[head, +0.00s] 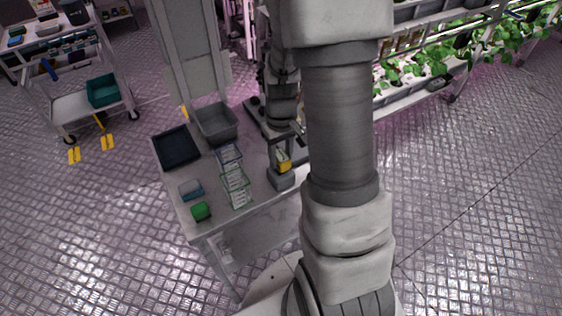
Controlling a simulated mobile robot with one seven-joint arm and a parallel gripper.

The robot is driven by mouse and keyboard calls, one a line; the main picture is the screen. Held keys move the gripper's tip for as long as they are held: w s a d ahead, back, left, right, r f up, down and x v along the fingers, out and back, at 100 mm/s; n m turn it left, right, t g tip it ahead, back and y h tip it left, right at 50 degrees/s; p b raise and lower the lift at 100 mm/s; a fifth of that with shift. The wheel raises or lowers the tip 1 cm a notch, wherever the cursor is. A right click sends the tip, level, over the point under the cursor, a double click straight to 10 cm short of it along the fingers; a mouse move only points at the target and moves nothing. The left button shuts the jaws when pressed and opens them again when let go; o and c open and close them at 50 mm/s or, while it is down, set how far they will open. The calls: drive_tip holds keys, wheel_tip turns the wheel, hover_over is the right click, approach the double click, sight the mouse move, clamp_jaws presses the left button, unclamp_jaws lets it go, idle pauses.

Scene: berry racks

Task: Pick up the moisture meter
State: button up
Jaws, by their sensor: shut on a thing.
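The moisture meter (284,165) shows as a small yellow body with dark parts, at the right side of the grey table. My gripper (283,151) comes down over it from above and is shut on it. The fingers are small and dark here, and part of the meter is hidden by them. A grey block-shaped holder (281,181) stands right under the meter. I cannot tell whether the meter still touches it.
The grey table (262,204) also bears a dark tray (176,148), a grey bin (217,123), wire racks (235,184), a blue box (191,189) and a green box (201,211). A cart (82,102) stands at the left, plant racks (425,88) at the right. Floor is open in front.

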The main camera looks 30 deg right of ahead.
clamp_jaws()
drive_tip(key=shift+r, duration=0.1)
